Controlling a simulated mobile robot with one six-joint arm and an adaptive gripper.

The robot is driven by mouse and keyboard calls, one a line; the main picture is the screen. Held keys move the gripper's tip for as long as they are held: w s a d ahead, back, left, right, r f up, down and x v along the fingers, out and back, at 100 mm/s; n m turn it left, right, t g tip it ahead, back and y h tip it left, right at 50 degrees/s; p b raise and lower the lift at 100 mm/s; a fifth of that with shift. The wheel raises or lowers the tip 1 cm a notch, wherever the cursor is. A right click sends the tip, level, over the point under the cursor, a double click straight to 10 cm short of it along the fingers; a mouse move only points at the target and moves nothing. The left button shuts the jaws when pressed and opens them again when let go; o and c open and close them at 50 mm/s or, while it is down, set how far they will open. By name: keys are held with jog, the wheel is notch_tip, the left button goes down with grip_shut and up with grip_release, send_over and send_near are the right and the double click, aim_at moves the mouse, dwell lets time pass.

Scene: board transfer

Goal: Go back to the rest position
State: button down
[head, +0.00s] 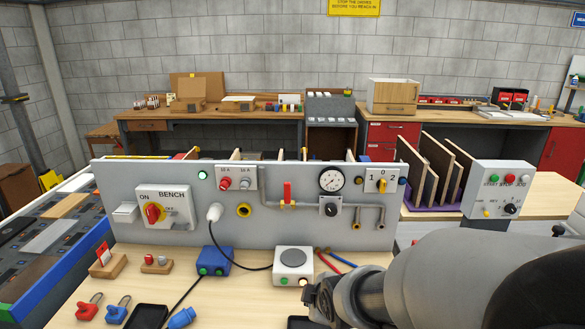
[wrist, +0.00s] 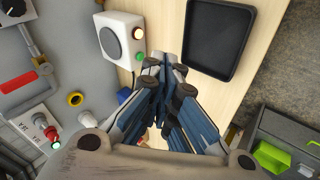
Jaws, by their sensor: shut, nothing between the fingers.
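My gripper (wrist: 165,85) is shut and empty in the wrist view, above the light wooden bench top (wrist: 185,15). In the head view my arm comes in from the lower right, and the gripper end (head: 322,298) is at the bottom, in front of the white box with a round grey plate (head: 293,258). The fingertips are hard to make out there. In the wrist view the white box (wrist: 118,42) is left of the fingertips and a black tray (wrist: 220,40) is right of them. I see no contact with either.
The grey panel (head: 150,245) stands upright across the bench with a red switch (head: 153,213), a gauge (head: 332,180) and pipes. A blue box (head: 215,262), a red padlock (head: 89,307) and a blue padlock (head: 117,309) are at the left. A control box (head: 497,189) stands at the right.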

jog(key=s+d+r+m+g, duration=0.1)
jog(key=s+d+r+m, duration=0.2)
jog(key=s+m, duration=0.2)
jog(key=s+d+r+m+g+h, duration=0.1)
jog(key=s+d+r+m, duration=0.2)
jog(key=s, duration=0.8)
jog(key=s+d+r+m+g, duration=0.1)
jog(key=s+d+r+m, duration=0.2)
jog(key=s+m, duration=0.4)
jog(key=shift+s+m+h, duration=0.3)
jog(key=shift+s, duration=0.55)
jog(key=shift+r, duration=0.1)
